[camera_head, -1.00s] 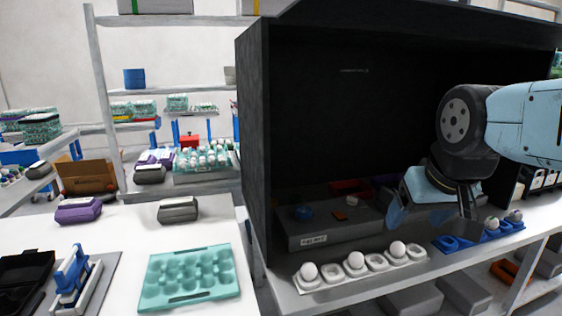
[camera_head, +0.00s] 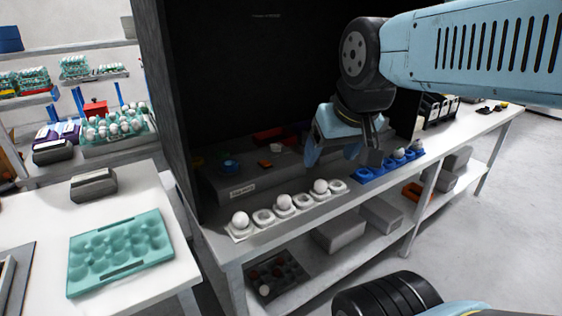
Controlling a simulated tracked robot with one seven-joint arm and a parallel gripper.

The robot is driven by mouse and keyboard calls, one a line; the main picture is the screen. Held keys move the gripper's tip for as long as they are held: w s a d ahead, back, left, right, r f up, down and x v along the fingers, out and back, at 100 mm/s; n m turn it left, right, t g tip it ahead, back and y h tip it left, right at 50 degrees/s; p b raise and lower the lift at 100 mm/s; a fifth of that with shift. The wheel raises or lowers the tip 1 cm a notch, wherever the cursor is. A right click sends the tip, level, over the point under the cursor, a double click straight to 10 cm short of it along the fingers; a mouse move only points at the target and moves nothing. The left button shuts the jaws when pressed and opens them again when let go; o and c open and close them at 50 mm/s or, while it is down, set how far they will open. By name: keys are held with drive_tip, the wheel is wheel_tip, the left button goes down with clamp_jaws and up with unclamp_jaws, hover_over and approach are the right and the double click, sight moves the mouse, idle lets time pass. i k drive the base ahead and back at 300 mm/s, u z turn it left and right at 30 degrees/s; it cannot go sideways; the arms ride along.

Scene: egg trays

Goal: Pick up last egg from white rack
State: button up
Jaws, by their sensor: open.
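A white rack (camera_head: 263,217) lies along the front edge of the shelf, with several cups in a row. It holds three white eggs: one at the left end (camera_head: 241,219), one near the middle (camera_head: 284,201) and one towards the right (camera_head: 321,185). The cups between them are empty. My gripper (camera_head: 342,152) is open and empty. In the picture it is above the right end of the white rack, apart from the eggs. The exact gap is hard to judge.
A blue rack (camera_head: 371,175) with several eggs continues the row to the right. A dark cabinet wall (camera_head: 168,90) stands left of the racks. A grey box (camera_head: 240,190) lies behind them. A teal egg tray (camera_head: 120,251) is on the left table.

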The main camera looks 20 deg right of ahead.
sight(321, 186)
drive_tip(key=u, duration=0.4)
drive_tip(key=k, duration=1.15)
drive_tip(key=z, duration=0.55)
drive_tip(key=i, duration=1)
drive_tip(key=u, duration=0.1)
